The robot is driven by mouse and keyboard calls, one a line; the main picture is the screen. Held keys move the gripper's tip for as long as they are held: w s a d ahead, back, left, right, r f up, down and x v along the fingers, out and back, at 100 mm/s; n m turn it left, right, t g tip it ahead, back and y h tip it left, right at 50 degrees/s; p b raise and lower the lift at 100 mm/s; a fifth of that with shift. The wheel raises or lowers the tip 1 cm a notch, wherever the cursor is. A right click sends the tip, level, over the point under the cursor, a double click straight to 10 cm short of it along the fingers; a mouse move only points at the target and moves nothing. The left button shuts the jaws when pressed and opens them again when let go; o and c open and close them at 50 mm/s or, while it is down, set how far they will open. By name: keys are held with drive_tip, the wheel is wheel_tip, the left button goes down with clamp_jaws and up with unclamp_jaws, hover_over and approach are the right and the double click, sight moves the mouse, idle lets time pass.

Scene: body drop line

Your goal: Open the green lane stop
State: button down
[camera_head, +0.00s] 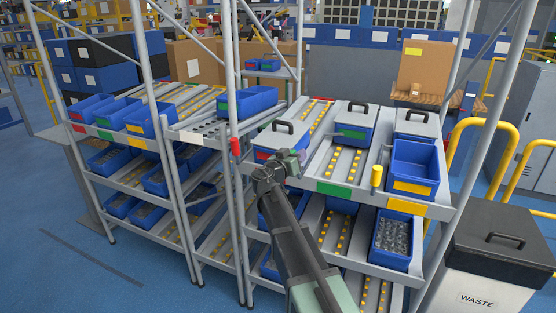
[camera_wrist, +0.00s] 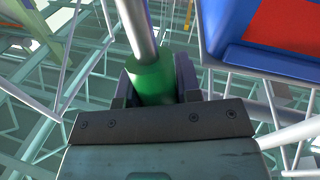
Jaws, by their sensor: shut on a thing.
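The green lane stop (camera_wrist: 150,84) is a green cylinder on a bright metal rod, seen in the wrist view. My gripper (camera_wrist: 156,88) is shut on it, with one dark finger on each side. In the head view my gripper (camera_head: 280,167) is at the front edge of the rack's top level, just left of the green label (camera_head: 334,189).
A red-labelled blue bin (camera_wrist: 284,25) is close on the right in the wrist view. A red stop (camera_head: 235,146) and a yellow stop (camera_head: 377,176) stand along the front edge. A yellow-labelled bin (camera_head: 412,187) and a waste bin (camera_head: 490,250) are to the right.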

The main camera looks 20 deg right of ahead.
drive_tip(key=c, duration=0.8)
unclamp_jaws()
drive_tip(key=v, duration=1.1)
drive_tip(key=shift+b, duration=0.3)
drive_tip(key=shift+c, duration=0.2)
